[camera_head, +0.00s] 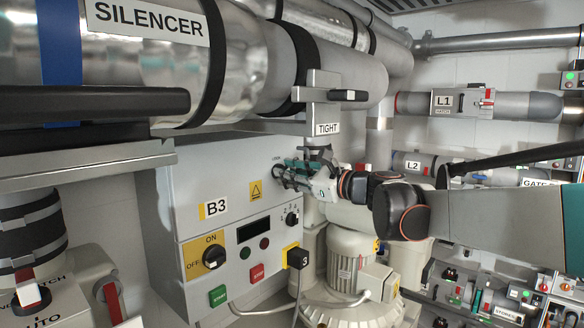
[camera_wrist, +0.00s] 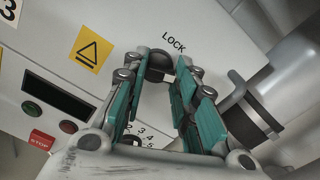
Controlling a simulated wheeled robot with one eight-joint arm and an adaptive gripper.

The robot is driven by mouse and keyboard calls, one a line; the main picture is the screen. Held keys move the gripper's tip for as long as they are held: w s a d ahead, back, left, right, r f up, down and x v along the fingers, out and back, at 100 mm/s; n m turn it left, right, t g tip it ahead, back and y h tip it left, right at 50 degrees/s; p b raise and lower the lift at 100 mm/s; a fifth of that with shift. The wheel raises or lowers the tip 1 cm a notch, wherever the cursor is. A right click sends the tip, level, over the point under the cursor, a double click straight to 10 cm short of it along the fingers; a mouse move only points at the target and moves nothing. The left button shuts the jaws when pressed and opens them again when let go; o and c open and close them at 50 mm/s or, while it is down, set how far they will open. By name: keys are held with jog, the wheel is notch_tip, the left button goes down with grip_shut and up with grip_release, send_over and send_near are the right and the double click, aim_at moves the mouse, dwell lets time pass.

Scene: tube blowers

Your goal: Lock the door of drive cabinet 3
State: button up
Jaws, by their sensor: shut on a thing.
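Drive cabinet 3 (camera_head: 190,165) is the light grey box marked B3, at left centre in the head view. Its door looks closed. My gripper (camera_head: 283,174) reaches from the right to the upper right corner of its front. In the wrist view a dark round lock knob (camera_wrist: 158,66) sits just below the word LOCK (camera_wrist: 174,42). The fingertips of my gripper (camera_wrist: 160,60) are on either side of this knob, shut on it. The gripper hides the knob in the head view, and I cannot tell how far the knob is turned.
Below the lock are a yellow warning label (camera_head: 256,192), a selector dial (camera_head: 292,219), an ON/OFF switch (camera_head: 213,257) and start and stop buttons. A large silencer pipe (camera_head: 230,60) runs above the cabinet. A motor (camera_head: 352,258) stands right of it, below my arm.

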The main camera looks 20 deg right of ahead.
jog(key=shift+s+n, duration=0.1)
jog(key=shift+n, duration=0.4)
dwell(0.3)
jog(key=n+b, duration=0.1)
jog(key=n, duration=0.3)
jog(key=n+b, duration=0.1)
jog(key=n, duration=0.3)
jog(key=n+b, duration=0.1)
jog(key=n, duration=0.3)
jog(key=shift+s+a+r+b, duration=0.15)
jog(key=shift+a+b, duration=0.1)
jog(key=shift+b, duration=0.05)
dwell(0.5)
jog(key=o, duration=1.1)
jog(key=shift+c, duration=0.2)
